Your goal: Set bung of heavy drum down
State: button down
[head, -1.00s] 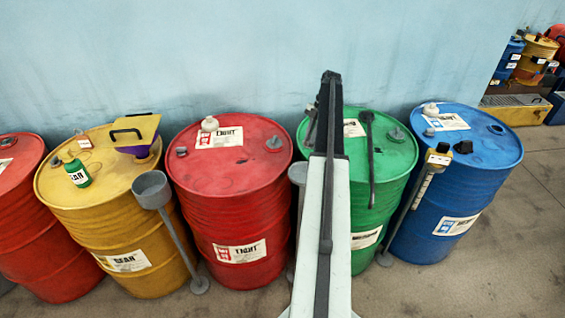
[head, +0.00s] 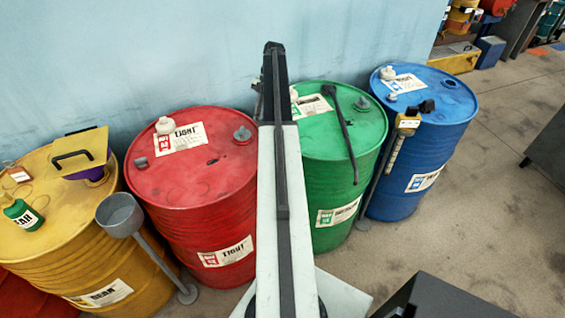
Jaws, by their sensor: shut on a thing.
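The blue drum (head: 405,180), whose label appears to read heavy, stands at the right in the head view. A dark open hole (head: 450,83) shows in its lid, with no large bung in it. My gripper (head: 258,100) is mostly hidden behind my arm; only a dark sliver shows at the arm's left, near its far end. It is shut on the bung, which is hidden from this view. My gripper is in front of the gap between the red drum (head: 190,190) and the green drum (head: 325,180).
A yellow drum (head: 60,240) stands at the left, with a funnel (head: 80,155) and a green bottle (head: 22,213) on it. Open floor (head: 470,190) lies right.

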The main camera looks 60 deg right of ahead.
jog(key=s+a+r+m+t+h+p, duration=0.1)
jog(key=s+a+m, duration=0.2)
jog(key=s, duration=0.8)
jog(key=s+a+m+t, duration=0.1)
jog(key=s+a+m, duration=0.25)
jog(key=s, duration=0.85)
jog(key=s+a+r+m+t+h+p, duration=0.1)
jog(key=s+a+m, duration=0.15)
jog(key=s, duration=0.85)
jog(key=shift+m, duration=0.4)
jog(key=w+a, duration=0.1)
jog(key=w, duration=0.4)
jog(key=w+a+f+b, duration=0.1)
jog(key=w, duration=0.3)
jog(key=w+a+b, duration=0.1)
jog(key=w, duration=0.4)
jog(key=shift+w+a+f, duration=0.25)
jog(key=shift+w+f, duration=0.05)
